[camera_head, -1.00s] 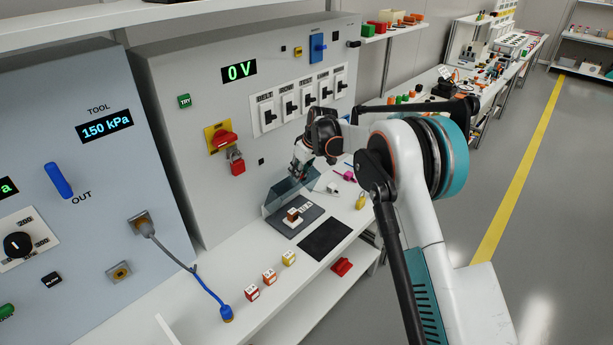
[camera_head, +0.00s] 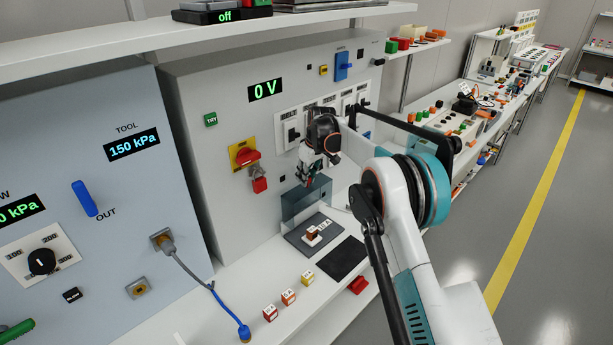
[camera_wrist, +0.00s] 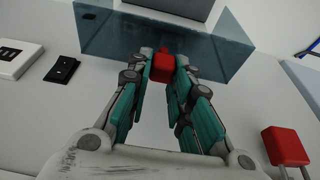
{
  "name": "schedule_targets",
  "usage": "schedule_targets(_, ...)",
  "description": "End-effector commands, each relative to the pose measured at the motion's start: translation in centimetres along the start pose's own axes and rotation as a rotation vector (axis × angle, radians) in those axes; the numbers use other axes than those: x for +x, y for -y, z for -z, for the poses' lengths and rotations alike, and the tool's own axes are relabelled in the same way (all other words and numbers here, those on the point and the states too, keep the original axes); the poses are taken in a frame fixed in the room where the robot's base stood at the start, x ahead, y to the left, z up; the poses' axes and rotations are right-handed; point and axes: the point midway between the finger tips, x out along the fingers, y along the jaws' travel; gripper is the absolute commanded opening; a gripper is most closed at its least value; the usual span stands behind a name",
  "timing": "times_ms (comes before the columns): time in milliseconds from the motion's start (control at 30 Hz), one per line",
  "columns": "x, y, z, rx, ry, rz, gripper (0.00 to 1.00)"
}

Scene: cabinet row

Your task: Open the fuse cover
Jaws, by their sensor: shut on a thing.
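The fuse cover (camera_head: 305,203) is a see-through blue-grey lid. In the head view it stands raised, near upright, at the panel-side edge of the dark fuse base (camera_head: 297,241). A brown and white fuse (camera_head: 312,232) on the base is uncovered. My gripper (camera_head: 308,181) is at the cover's upper edge. In the wrist view the cover (camera_wrist: 226,52) spans the top, and my gripper (camera_wrist: 161,72) is shut on its red knob (camera_wrist: 162,66). The fingers partly hide the knob.
A red padlock (camera_head: 259,185) hangs from the red switch (camera_head: 245,156) on the panel. Breaker switches (camera_head: 318,122) are close behind my arm. A black mat (camera_head: 341,258) and several small fuse blocks (camera_head: 288,297) lie on the bench.

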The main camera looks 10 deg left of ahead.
Motion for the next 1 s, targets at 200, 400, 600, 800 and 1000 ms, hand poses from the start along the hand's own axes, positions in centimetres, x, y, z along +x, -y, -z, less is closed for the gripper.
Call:
schedule_targets(200, 0.2, 0.1, 0.1, -0.001, -0.003, 0.001, 0.00)
schedule_targets(400, 0.1, 0.1, 0.1, -0.001, -0.002, 0.001, 0.40)
schedule_targets(600, 0.1, 0.1, 0.0, -0.001, -0.001, 0.001, 0.40)
schedule_targets(800, -1.3, 0.0, 0.0, 0.000, -0.001, 0.001, 0.40)
schedule_targets(1000, -5.1, 0.0, 0.0, 0.000, -0.001, 0.000, 0.40)
